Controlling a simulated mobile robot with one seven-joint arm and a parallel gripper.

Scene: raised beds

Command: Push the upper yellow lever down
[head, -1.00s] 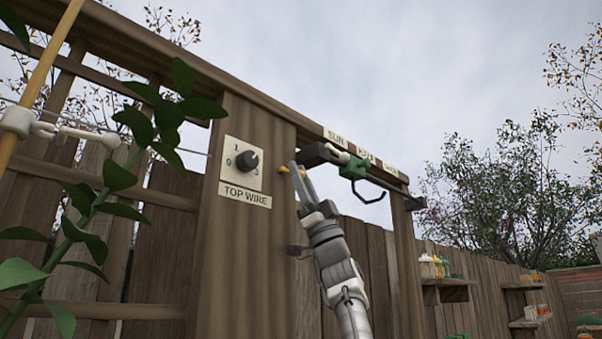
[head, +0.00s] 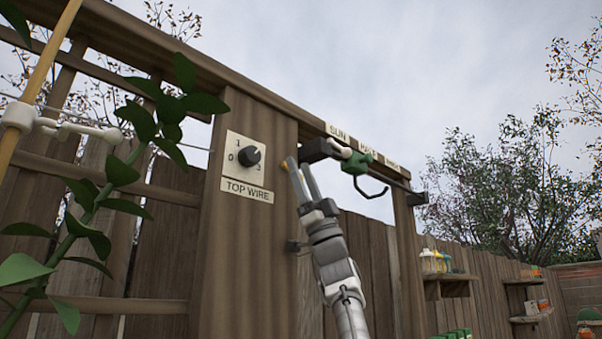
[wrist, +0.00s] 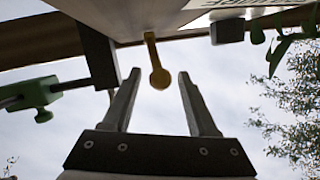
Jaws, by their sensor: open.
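A yellow lever (wrist: 158,65) with a round knob end shows in the wrist view, sticking out from the wooden post. My gripper (wrist: 159,74) is open, and the knob appears between its two fingertips, with sky showing on both sides of it. In the head view my gripper (head: 297,162) is raised beside the right edge of the post (head: 245,260). A small yellow bit of the lever (head: 284,165) shows just left of the fingertips; the fingers hide the rest. I cannot tell whether the fingers touch it.
A dial (head: 251,156) above a "TOP WIRE" label sits on the post, left of my gripper. A dark block and a rail with a green hanger (head: 355,164) are close on the right. A leafy plant (head: 120,172) stands at left. Shelves (head: 450,287) hang on the fence.

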